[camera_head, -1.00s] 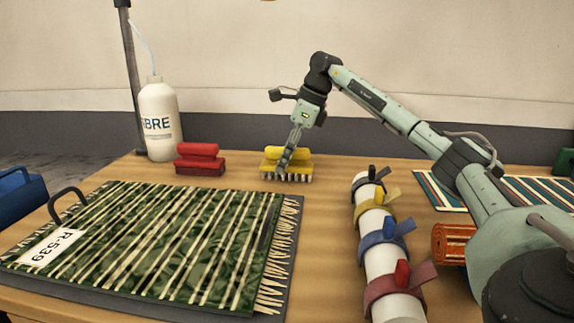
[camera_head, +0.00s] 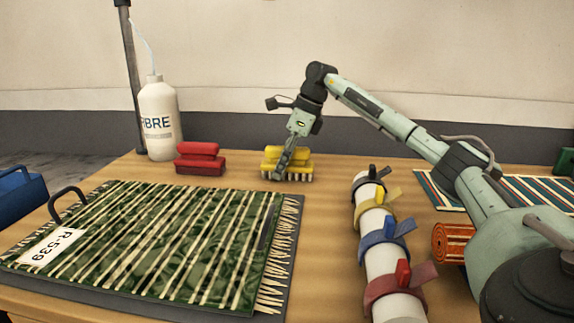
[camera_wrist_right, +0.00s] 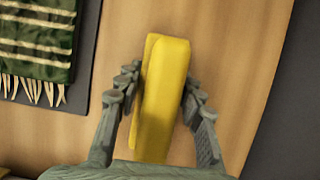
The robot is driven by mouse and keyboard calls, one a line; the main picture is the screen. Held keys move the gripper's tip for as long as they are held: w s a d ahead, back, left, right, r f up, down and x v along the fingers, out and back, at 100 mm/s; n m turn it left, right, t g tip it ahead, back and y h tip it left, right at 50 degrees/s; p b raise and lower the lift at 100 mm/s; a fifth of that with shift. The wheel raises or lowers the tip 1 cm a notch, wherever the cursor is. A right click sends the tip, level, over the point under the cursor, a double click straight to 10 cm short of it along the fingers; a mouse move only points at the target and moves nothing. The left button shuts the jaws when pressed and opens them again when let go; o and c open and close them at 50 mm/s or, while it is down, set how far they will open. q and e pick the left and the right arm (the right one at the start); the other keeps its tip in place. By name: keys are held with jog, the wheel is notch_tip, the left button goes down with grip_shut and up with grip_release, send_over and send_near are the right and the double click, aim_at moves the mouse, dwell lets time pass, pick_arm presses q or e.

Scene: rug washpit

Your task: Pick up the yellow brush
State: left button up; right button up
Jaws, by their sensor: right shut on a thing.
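The yellow brush (camera_head: 298,158) stands bristles down on the table behind the green rug, and its pale bristles seem to rest on the wood. My right gripper (camera_head: 281,172) reaches down over it from above. In the right wrist view the yellow brush (camera_wrist_right: 166,90) lies between the two fingers of my right gripper (camera_wrist_right: 158,88), one along each long side. The gripper is shut on the brush. Its far side is hidden in the head view by a finger. My left gripper is not in view.
A red brush (camera_head: 200,160) and a white bottle (camera_head: 159,120) stand to the left. A striped green rug (camera_head: 150,245) lies in front. A white roll with coloured straps (camera_head: 381,262), an orange rolled rug (camera_head: 449,243) and a striped rug (camera_head: 525,190) are to the right.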

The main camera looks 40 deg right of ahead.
aim_at(281, 147)
jog(key=shift+r, duration=0.15)
notch_tip(281, 147, up, 4)
jog(key=shift+r, duration=0.1)
notch_tip(281, 147, up, 4)
jog(key=shift+r+p, duration=0.2)
jog(key=shift+p, duration=0.25)
jog(key=shift+r, duration=0.6)
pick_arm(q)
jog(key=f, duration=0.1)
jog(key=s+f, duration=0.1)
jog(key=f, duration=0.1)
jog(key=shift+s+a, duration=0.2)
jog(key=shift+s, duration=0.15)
pick_arm(e)
jog(key=o, duration=0.5)
jog(key=shift+c, duration=1.4)
